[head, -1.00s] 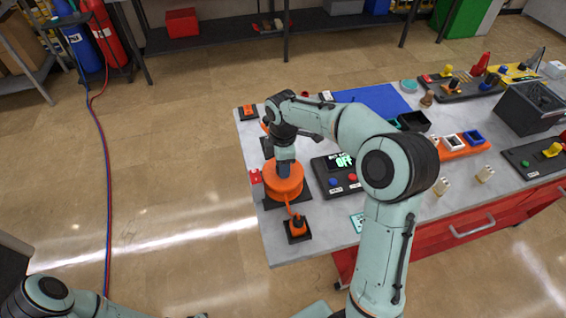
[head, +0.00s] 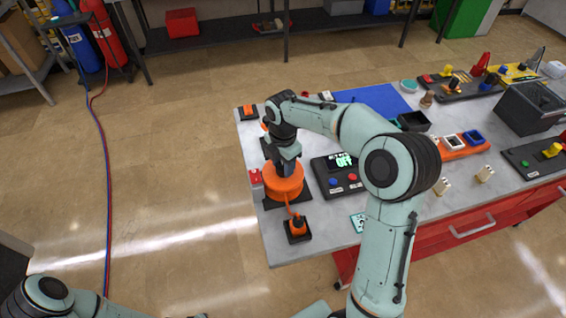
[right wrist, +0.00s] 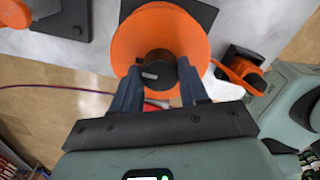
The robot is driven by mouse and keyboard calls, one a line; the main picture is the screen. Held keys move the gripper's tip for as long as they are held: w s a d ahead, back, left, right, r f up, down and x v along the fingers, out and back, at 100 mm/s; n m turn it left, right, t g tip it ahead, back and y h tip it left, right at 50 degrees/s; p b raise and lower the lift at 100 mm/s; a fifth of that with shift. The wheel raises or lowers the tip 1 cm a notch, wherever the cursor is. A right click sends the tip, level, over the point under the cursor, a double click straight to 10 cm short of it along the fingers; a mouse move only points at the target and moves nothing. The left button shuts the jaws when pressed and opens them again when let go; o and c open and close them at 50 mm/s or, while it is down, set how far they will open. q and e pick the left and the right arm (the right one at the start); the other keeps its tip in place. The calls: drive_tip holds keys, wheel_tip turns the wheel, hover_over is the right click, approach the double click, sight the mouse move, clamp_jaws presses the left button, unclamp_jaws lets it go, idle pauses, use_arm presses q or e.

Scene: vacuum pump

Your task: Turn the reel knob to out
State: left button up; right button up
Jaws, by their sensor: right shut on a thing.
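The reel is an orange round drum (head: 284,188) on a black base plate, at the left part of the table in the head view. In the right wrist view the orange reel (right wrist: 128,38) has a dark knob (right wrist: 157,70) with a small light mark at its middle. My right gripper (head: 288,168) points down over the reel. In the right wrist view its two blue-grey fingers (right wrist: 158,82) are on either side of the knob, shut on it. My left arm shows at the lower left, but its gripper is out of view.
A small orange part on a black base (head: 298,228) is in front, joined by an orange line.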

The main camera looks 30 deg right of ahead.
sight(283, 166)
idle(0.3)
drive_tip(key=o, duration=1.1)
drive_tip(key=shift+c, duration=0.2)
wheel_tip(283, 166, up, 13)
drive_tip(key=shift+r, duration=0.2)
